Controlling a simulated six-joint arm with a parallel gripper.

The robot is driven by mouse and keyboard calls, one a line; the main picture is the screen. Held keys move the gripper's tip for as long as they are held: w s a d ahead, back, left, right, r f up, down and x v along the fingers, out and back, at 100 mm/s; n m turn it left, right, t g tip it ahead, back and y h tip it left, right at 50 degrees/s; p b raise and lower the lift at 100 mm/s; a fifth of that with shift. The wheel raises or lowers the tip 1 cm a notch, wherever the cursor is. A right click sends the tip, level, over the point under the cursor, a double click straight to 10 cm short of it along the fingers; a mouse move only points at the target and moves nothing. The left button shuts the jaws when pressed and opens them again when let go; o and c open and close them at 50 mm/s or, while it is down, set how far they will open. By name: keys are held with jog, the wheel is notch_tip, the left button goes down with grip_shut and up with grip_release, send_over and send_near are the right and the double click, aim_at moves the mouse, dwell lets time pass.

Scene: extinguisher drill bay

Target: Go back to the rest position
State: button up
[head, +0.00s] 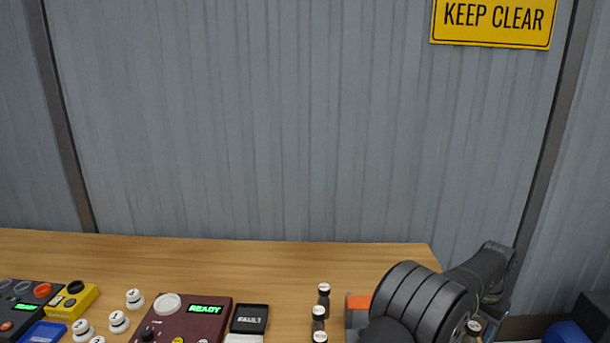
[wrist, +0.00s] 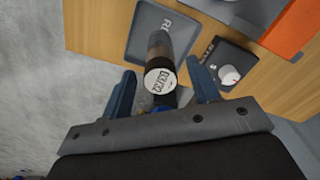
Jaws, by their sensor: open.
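My gripper (wrist: 160,72) shows in the wrist view with its two blue fingers spread apart. A dark cylindrical bottle (wrist: 158,48) with a white lettered top (wrist: 161,82) shows between the fingers, with a gap on either side; it seems to stand on a grey pad (wrist: 143,30). In the head view my black arm reaches over the right end of the bench, and the jaws are hard to make out there.
Beside the pad lies a dark tray (wrist: 212,52) with a white knob-like piece (wrist: 229,75). An orange block (wrist: 292,35) is close by. On the wooden bench (head: 230,256) stand several dark bottles (head: 323,298), a maroon READY box (head: 190,318) and a FAULT card (head: 249,318). The bench's back strip is clear.

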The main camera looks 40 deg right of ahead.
aim_at(471, 337)
notch_tip(471, 337, down, 4)
jog(key=shift+f, duration=0.2)
jog(key=shift+r, duration=1.95)
jog(key=shift+o, duration=0.3)
jog(key=o, duration=0.9)
jog(key=shift+w+r, duration=0.1)
jog(key=w+a+r+n+h, duration=0.1)
jog(key=w+a+r+n, duration=0.15)
jog(key=w, duration=0.45)
jog(key=w+a+r+n+h, duration=0.1)
jog(key=w+a+r, duration=0.2)
jog(key=w, duration=0.4)
jog(key=w+a+r+n+h, duration=0.1)
jog(key=w+a+r+n, duration=0.15)
jog(key=w, duration=0.45)
jog(key=w+a+r+n+t+h, duration=0.1)
jog(key=w+a+r+n, duration=0.1)
jog(key=w+a, duration=0.55)
jog(key=w+a+r+n, duration=0.2)
jog(key=w+a, duration=0.5)
jog(key=a, duration=0.1)
jog(key=x, duration=0.9)
jog(key=shift+w+d+f, duration=0.1)
jog(key=shift+d+f, duration=0.15)
jog(key=shift+f, duration=0.05)
